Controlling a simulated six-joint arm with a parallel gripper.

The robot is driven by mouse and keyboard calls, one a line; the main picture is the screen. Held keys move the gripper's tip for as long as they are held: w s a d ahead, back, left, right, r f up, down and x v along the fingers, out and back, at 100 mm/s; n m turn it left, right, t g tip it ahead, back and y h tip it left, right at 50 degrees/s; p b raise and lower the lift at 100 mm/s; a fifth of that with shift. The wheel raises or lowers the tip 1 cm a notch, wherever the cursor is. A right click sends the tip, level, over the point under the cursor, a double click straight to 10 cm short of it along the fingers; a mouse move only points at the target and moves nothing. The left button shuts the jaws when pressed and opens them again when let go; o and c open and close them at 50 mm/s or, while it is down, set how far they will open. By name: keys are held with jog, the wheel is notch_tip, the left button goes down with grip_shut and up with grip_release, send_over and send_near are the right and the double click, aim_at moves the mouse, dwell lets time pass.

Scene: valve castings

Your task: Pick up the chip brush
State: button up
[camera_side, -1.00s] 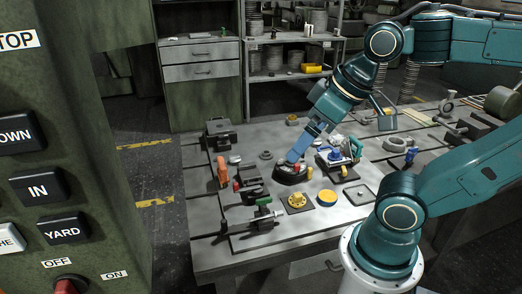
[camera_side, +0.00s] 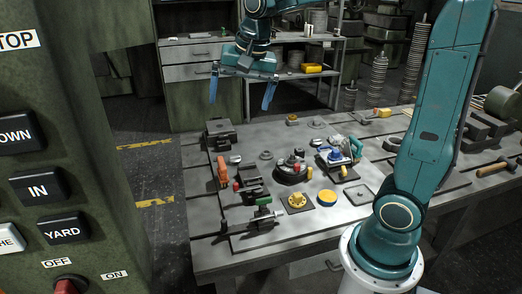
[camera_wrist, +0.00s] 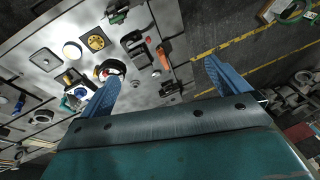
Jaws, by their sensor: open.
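My gripper (camera_side: 241,92) is open and empty, raised high above the far left part of the bench in the side view. Its two blue fingers stand wide apart, and they also show in the wrist view (camera_wrist: 161,70). I cannot identify the chip brush with certainty. A small yellow-orange thing with a paler end (camera_side: 381,112) lies at the back right of the bench and may be it. An orange-handled tool (camera_side: 222,172) stands or leans at the left of the bench; it also shows in the wrist view (camera_wrist: 163,58). The gripper touches none of these.
The grey bench (camera_side: 270,262) holds a dark round fixture with red parts (camera_side: 291,170), a yellow flanged part (camera_side: 298,201), a yellow-topped disc (camera_side: 327,197), a teal-handled tool (camera_side: 356,147), a dark block (camera_side: 221,133) and a wooden-handled hammer (camera_side: 492,169). Shelves stand behind.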

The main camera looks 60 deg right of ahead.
jog(key=w+d+f+m, duration=0.3)
jog(key=w+d+m, duration=0.1)
jog(key=w, duration=0.3)
jog(key=m+g, duration=0.3)
jog(key=m, duration=0.9)
send_over(222, 161)
notch_tip(222, 161, down, 22)
jog(key=shift+a+f, duration=0.1)
jog(key=shift+f, duration=0.1)
jog(key=shift+f, duration=0.15)
jog(key=shift+f, duration=4.15)
